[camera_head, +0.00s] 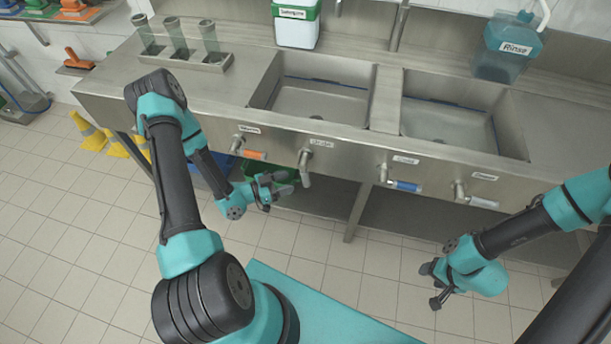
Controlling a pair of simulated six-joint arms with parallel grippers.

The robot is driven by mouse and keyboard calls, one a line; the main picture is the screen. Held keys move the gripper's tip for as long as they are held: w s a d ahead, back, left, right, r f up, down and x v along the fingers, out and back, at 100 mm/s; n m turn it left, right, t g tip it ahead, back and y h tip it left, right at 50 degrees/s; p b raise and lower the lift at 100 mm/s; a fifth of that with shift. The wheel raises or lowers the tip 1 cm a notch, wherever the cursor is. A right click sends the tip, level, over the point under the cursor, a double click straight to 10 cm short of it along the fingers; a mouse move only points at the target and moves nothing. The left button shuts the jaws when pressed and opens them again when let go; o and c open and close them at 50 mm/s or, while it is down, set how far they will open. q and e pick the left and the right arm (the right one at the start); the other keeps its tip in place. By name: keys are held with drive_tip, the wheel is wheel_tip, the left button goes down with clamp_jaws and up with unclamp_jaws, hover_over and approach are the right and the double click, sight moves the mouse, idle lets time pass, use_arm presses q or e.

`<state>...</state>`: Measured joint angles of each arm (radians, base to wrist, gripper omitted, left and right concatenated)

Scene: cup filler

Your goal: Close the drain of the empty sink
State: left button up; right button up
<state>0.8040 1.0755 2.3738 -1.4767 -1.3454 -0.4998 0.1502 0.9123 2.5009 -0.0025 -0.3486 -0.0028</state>
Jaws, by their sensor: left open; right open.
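Two steel sinks are set in the counter: a left sink (318,100) and a right sink (450,128). I cannot tell for sure which one holds water. Labelled valve handles line the front: an orange handle (250,154) and a grey lever (305,168) pointing down below the left sink, a blue handle (404,185) and a pale handle (484,203) further right. The small labels are hard to read. My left gripper (288,184) is open beside the grey lever, just left of it; contact is unclear. My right gripper (433,284) is open and empty, low in front of the counter.
A rack with several clear tubes (180,58) stands at the counter's left. A white and green container (297,25) and a teal Rinse container (507,48) stand at the back. Yellow cones (90,130) are on the floor at left.

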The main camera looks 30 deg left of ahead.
sight(306, 176)
use_arm(q)
drive_tip(key=shift+x, duration=3.7)
drive_tip(key=shift+c, duration=0.3)
clamp_jaws()
